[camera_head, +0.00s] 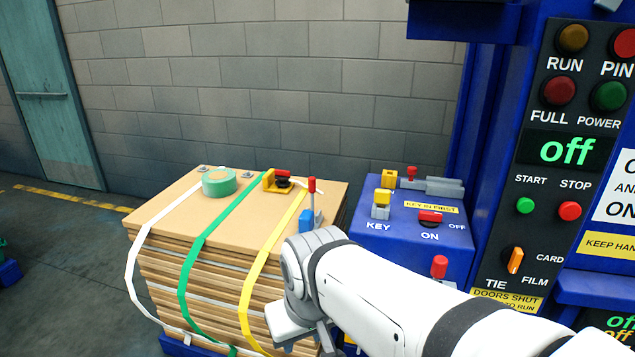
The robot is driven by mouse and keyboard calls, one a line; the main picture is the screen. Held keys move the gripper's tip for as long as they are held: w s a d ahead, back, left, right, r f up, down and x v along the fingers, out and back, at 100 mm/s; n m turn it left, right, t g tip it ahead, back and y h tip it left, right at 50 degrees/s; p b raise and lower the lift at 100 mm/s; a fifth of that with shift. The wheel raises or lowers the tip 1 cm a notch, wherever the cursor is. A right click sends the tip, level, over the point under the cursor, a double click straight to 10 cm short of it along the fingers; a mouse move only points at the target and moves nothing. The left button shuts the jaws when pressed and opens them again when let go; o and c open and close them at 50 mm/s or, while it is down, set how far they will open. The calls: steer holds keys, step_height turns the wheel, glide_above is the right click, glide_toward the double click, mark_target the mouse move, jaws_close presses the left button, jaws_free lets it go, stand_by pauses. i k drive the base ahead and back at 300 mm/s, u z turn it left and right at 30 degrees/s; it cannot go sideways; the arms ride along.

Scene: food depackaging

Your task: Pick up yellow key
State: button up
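A small yellow block that looks like the yellow key (384,196) sits upright on a grey post above the word KEY on the blue control box (408,249). A second yellow piece (390,178) stands just behind it, by a grey latch; I cannot tell whether it is a key too. My gripper (302,336) is low in front of the stack, to the left of and below the key and apart from it. It points down, and its fingertips are partly hidden, so its opening is unclear.
A strapped stack of brown sheets (183,219) stands left of the box. Green tape (219,182), a yellow tool (276,184) and a blue tool with a red-tipped lever (311,212) are on top. The box's red switch (430,217) is near the key. A tall control panel (568,150) stands right.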

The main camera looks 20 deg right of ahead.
mark_target(382, 197)
steer(key=z, duration=0.55)
steer(key=i, duration=1.1)
steer(key=z, duration=0.8)
